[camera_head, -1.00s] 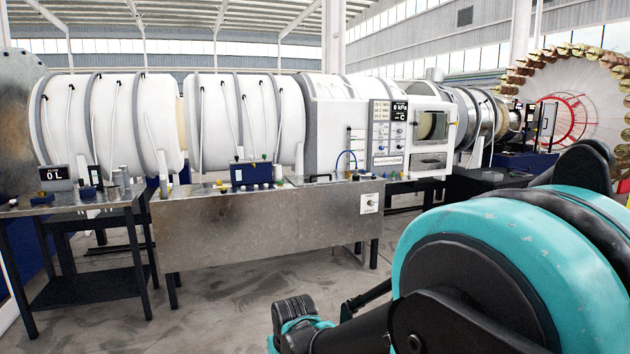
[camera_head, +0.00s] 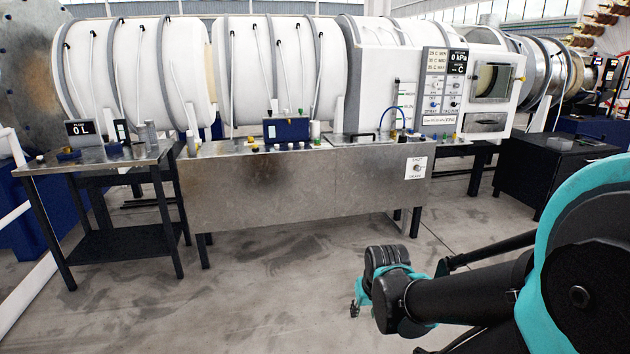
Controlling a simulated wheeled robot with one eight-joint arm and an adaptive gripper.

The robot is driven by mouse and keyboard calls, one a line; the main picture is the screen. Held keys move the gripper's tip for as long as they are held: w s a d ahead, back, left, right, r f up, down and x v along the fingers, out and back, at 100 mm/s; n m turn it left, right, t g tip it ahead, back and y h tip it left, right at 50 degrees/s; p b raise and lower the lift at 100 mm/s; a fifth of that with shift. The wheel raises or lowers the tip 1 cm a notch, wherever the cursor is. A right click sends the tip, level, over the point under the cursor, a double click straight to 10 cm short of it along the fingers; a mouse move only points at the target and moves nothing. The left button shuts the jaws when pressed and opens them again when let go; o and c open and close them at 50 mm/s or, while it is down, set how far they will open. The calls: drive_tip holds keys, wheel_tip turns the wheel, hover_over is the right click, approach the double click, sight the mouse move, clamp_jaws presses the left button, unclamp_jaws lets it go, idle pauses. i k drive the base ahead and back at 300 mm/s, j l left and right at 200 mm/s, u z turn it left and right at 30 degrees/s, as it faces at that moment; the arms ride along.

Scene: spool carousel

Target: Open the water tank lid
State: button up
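The water tank (camera_head: 290,190) is a long, grey metal box on legs in front of the white cylinders. Its lid appears to be the flat panel with a black handle (camera_head: 366,136) on the right part of the tank's top; it looks shut. My arm reaches in from the right, over the floor in front of the tank. A small teal part at its far end, probably my gripper (camera_head: 357,300), is well short of the tank and low in the picture. It is too small and too covered to tell whether it is open.
A side table (camera_head: 100,160) with a "0 L" display (camera_head: 80,128) stands left of the tank. A blue box (camera_head: 286,130) and small fittings sit on the tank top. A control panel (camera_head: 443,90) rises behind its right end. The floor (camera_head: 270,290) in front is clear.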

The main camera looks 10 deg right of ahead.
sight(352, 139)
drive_tip(key=i+z, duration=0.4)
drive_tip(key=i, duration=1.5)
drive_tip(key=l, duration=0.05)
